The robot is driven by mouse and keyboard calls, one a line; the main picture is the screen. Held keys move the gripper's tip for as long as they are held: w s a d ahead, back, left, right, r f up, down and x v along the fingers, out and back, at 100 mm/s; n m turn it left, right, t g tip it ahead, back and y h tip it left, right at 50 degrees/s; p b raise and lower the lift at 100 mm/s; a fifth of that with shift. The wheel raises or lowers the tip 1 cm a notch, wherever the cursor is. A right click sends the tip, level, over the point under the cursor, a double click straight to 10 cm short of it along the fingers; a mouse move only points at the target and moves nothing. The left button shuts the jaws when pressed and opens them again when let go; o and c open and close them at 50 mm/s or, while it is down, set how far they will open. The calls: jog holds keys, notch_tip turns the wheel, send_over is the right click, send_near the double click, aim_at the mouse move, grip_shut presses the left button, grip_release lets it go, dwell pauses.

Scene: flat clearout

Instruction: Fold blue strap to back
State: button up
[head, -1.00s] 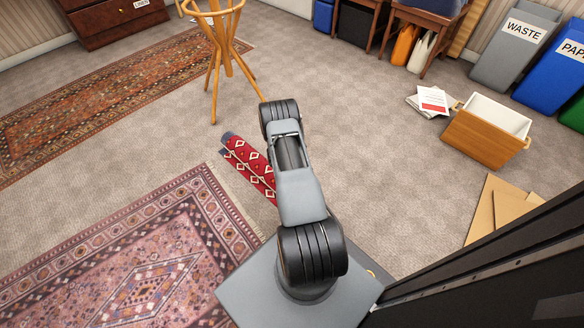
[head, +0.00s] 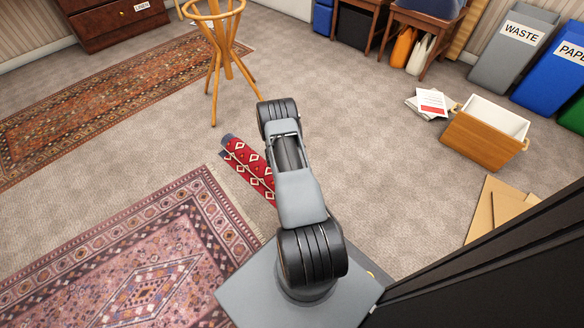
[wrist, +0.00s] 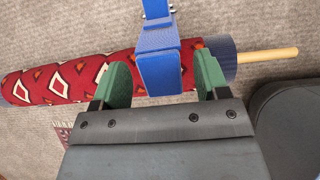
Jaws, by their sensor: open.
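A red rolled rug with cream diamond patterns (head: 243,163) lies on the carpet, partly hidden behind my arm in the head view. In the wrist view the roll (wrist: 55,83) runs across the picture, with dark blue ends and a wooden pole (wrist: 268,56) sticking out on the right. The blue strap (wrist: 158,66) crosses the roll towards its right end; its wide near part lies between my green fingertips, and a narrower part extends beyond the roll. My gripper (wrist: 164,75) is open around the strap, with a visible gap on both sides. The head view hides my gripper.
A wooden stand (head: 222,60) is just beyond the roll. A patterned pink rug (head: 150,265) lies at lower left and a long runner (head: 90,100) behind. A wooden crate (head: 480,140), papers and flat cardboard (head: 490,205) are at right. Carpet right of my arm is clear.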

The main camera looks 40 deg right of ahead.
jog(key=p+v, duration=0.4)
jog(key=v, duration=0.8)
jog(key=shift+r, duration=0.35)
jog(key=shift+a, duration=0.1)
jog(key=shift+c, duration=0.3)
